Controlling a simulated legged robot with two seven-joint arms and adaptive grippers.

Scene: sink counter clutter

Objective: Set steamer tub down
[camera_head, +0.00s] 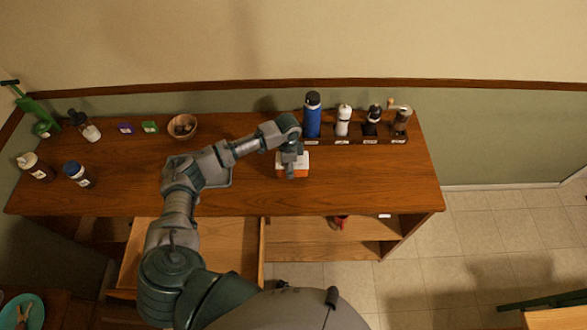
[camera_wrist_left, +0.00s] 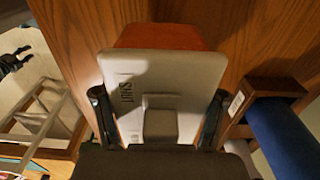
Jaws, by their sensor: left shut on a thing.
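The steamer tub (camera_head: 291,170) is a small orange box with a pale lid, at the middle right of the wooden counter (camera_head: 345,185). In the left wrist view the lid (camera_wrist_left: 125,72) carries the word SHUT and a raised block, with the orange body (camera_wrist_left: 160,36) beyond it. My left gripper (camera_head: 290,174) is above the tub in the head view. In the wrist view its dark fingers (camera_wrist_left: 158,116) are at both sides of the lid, shut on the tub. I cannot tell whether the tub's underside touches the counter. My right gripper is not in view.
A rack (camera_head: 355,141) holding a blue bottle (camera_head: 312,116) and several smaller containers stands just behind the tub. A wooden bowl (camera_head: 182,127) is at the back, with bottles farther left. The counter's front right is clear. A drawer (camera_head: 235,240) is open below.

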